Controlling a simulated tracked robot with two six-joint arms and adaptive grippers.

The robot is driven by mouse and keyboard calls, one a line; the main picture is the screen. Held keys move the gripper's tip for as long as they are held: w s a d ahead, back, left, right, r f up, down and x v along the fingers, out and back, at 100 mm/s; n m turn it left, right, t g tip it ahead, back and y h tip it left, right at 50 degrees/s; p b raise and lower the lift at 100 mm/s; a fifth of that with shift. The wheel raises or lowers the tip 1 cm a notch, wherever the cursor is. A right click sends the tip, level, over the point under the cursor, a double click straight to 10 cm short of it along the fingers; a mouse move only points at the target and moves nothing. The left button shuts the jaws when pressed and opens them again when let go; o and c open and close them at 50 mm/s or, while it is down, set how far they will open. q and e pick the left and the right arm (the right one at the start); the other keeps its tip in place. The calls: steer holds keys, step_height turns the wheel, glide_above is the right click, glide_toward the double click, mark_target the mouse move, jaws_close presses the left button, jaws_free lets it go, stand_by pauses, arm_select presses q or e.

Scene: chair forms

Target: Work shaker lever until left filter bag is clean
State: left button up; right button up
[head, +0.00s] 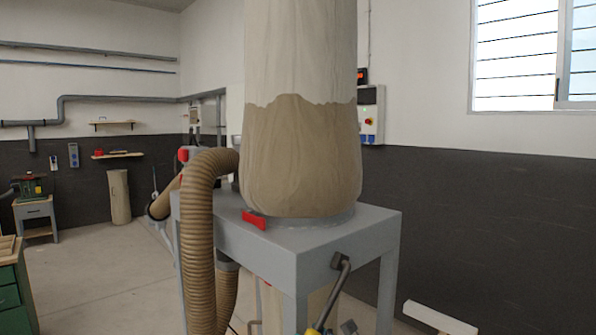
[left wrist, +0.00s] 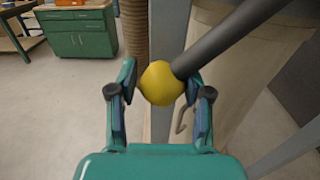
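A tall filter bag (head: 300,150) stands on the grey collector frame in the head view. Its upper part is pale and its lower part is tan with dust, with a ragged boundary between. The grey shaker lever (head: 338,285) hangs from the frame's front and slants down left to a yellow knob (head: 313,331), cut by the picture's bottom edge. The lever rod (left wrist: 225,42) runs up right from the knob. My right gripper is not in view.
A ribbed hose (head: 198,230) runs down at the frame's left. A white board (head: 440,317) lies low at right. A green cabinet (head: 12,290) stands at far left, with open floor between.

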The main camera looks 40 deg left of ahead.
arm_select(q)
steer(key=shift+s+r, duration=0.55)
steer(key=shift+s, duration=0.2)
steer(key=s+r, duration=0.1)
steer(key=s+r+p, duration=0.1)
steer(key=r, duration=0.1)
steer(key=shift+s+a, duration=0.1)
steer(key=shift+a, duration=0.05)
steer(key=shift+f, duration=0.1)
steer(key=w+f, duration=0.1)
steer(key=f, duration=0.1)
steer(key=w+f+b, duration=0.1)
steer(key=w+f, duration=0.1)
steer(key=shift+w+f+b, duration=0.2)
steer(key=shift+w+b, duration=0.1)
